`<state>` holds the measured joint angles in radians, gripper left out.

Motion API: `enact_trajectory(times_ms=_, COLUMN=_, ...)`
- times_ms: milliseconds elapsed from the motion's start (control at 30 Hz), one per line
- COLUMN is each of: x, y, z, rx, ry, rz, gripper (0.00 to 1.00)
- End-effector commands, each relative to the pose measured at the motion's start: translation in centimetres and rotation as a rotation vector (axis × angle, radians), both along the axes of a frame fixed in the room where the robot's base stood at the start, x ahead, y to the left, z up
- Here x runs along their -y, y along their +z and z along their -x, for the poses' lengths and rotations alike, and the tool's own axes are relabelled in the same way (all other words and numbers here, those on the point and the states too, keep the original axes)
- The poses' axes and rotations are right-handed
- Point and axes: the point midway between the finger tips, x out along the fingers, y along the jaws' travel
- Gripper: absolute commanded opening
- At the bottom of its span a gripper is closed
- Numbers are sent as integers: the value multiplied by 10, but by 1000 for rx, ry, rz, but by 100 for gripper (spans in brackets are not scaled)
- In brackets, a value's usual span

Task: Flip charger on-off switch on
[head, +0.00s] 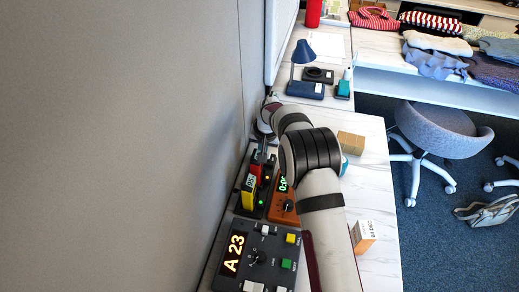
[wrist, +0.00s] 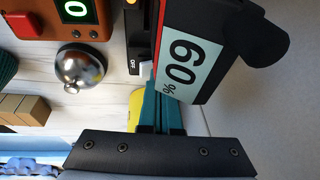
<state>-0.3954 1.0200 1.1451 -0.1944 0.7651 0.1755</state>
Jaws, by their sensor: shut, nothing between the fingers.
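The black charger strip (wrist: 136,40) carries a white OFF label in the wrist view. A small pale part beside that label may be its switch; the fingertips partly cover it. My gripper (wrist: 150,82) has teal fingers, shut and empty, with their tips close by the OFF end. I cannot tell whether they touch. A dark pack with a red edge and a 60% display (wrist: 187,68) stands right beside the fingers. In the head view the charger (head: 262,204) sits near the wall, with green and orange lights, holding yellow and red packs (head: 250,186).
An orange-brown timer box (head: 283,205) stands right of the charger, and a grey A 23 control panel (head: 258,258) in front. A shiny metal dome (wrist: 80,68) shows in the wrist view. The grey wall (head: 150,150) is close on the left. A cardboard block (head: 350,142) lies beyond my arm.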

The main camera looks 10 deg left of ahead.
Motion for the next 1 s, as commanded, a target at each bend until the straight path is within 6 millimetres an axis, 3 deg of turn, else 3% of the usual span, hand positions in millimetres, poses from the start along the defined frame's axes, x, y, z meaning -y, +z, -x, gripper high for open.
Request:
enact_trajectory(times_ms=267, x=0, y=1, z=0, rx=0, ry=0, rz=0, gripper=0)
enact_trajectory(times_ms=367, x=1, y=11, z=-1, rx=2, ry=0, rz=-1, gripper=0)
enact_trajectory(times_ms=500, x=3, y=42, z=-1, rx=5, ry=1, rz=-1, gripper=0)
enact_trajectory(times_ms=800, x=-8, y=109, z=21, rx=2, ry=1, rz=-2, gripper=0)
enact_trajectory(times_ms=1000, x=-11, y=131, z=28, rx=0, ry=0, rz=-1, gripper=0)
